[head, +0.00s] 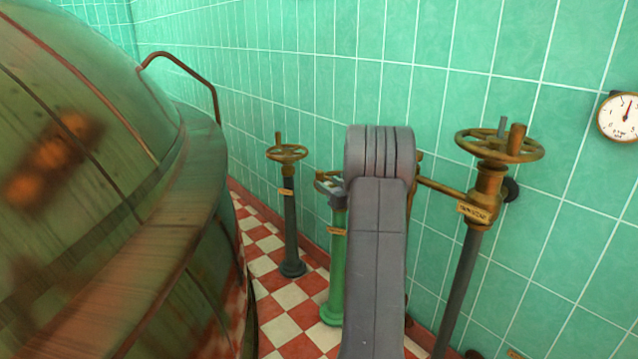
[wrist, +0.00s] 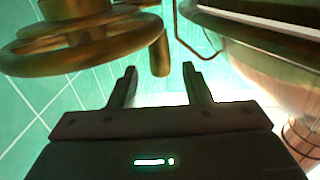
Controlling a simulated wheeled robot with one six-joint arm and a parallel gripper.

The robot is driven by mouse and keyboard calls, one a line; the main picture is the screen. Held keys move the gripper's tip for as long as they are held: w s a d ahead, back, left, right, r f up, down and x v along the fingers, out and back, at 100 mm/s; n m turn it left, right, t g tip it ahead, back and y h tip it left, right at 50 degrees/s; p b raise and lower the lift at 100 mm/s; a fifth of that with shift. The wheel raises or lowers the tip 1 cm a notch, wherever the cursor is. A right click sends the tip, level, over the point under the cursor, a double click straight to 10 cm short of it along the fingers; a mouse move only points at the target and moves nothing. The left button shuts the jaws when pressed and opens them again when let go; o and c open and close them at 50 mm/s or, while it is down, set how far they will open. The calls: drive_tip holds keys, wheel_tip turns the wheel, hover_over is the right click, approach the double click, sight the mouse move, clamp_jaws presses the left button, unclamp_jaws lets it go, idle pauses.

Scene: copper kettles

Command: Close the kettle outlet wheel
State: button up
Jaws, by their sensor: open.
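Several brass handwheels on posts stand along the tiled wall. In the head view one wheel (head: 287,153) tops a dark post, another (head: 322,183) tops a green post partly behind my arm, and a large one (head: 500,145) stands at the right. Their tags are too small to read, so I cannot tell which is the kettle outlet wheel. In the wrist view a brass wheel (wrist: 75,45) with a peg handle (wrist: 159,55) is close at upper left. My gripper (wrist: 160,80) is open, its fingers either side of the peg's line in the picture. Contact cannot be seen.
A big copper kettle (head: 90,130) with a ledge fills the left of the head view. A round gauge (head: 624,117) hangs on the green tiled wall (head: 330,60). The checkered floor (head: 275,300) shows between kettle and posts.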

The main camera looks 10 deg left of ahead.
sight(322, 179)
drive_tip(key=b+x, duration=0.1)
drive_tip(key=x, duration=0.5)
clamp_jaws()
